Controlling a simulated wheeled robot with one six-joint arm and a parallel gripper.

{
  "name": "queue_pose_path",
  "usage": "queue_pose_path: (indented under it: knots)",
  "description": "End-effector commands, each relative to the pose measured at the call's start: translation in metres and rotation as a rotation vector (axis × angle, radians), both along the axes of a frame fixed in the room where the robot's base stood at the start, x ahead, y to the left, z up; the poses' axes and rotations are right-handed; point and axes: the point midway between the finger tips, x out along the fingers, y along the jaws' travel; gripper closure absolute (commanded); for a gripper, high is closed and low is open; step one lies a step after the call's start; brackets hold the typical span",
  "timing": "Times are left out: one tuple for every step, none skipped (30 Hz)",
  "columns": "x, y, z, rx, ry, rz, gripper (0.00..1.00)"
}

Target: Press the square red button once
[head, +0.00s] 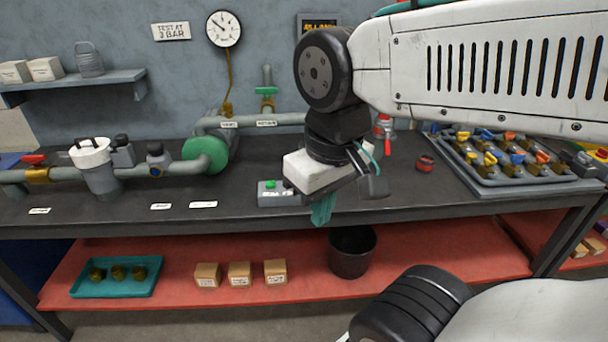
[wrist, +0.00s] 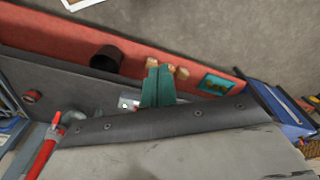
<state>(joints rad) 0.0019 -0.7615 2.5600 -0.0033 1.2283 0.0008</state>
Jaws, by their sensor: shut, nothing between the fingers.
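A grey control box (head: 278,196) sits on the dark bench, with a green button (head: 270,184) on its top. I cannot make out a square red button in the head view; the right end of the box is partly covered by my gripper. My gripper (head: 321,214) has teal fingers that are together and empty, pointing down just right of the box. In the wrist view, my gripper (wrist: 158,72) shows its teal fingers together, with a pale part of the box (wrist: 127,102) beside them. The buttons are too small to tell there.
Pipes with a green flange (head: 205,154) stand at the back left of the bench. A black bin (head: 352,258) stands on the red lower shelf. The bench front left of the box is mostly clear.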

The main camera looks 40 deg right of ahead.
Motion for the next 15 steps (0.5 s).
queue_pose_path:
  knots:
    - [0.0,0.0,0.0,0.0,0.0,0.0,1.0]
    - [0.0,0.0,0.0,0.0,0.0,0.0,1.0]
    - [0.0,0.0,0.0,0.0,0.0,0.0,1.0]
    - [0.0,0.0,0.0,0.0,0.0,0.0,1.0]
    - [0.0,0.0,0.0,0.0,0.0,0.0,1.0]
    - [0.0,0.0,0.0,0.0,0.0,0.0,1.0]
    - [0.0,0.0,0.0,0.001,0.0,0.0,1.0]
    - [0.001,0.0,0.0,0.003,0.0,-0.003,1.0]
    - [0.003,0.002,0.0,0.013,0.0,-0.011,1.0]
    - [0.006,0.003,0.0,0.027,-0.001,-0.022,1.0]
    - [0.01,0.005,-0.001,0.045,-0.002,-0.037,1.0]
    - [0.018,0.008,-0.001,0.079,-0.003,-0.066,1.0]
    - [0.026,0.011,-0.002,0.112,-0.007,-0.098,1.0]
    - [0.035,0.015,-0.002,0.151,-0.01,-0.134,1.0]
    - [0.051,0.02,-0.002,0.212,-0.016,-0.196,1.0]
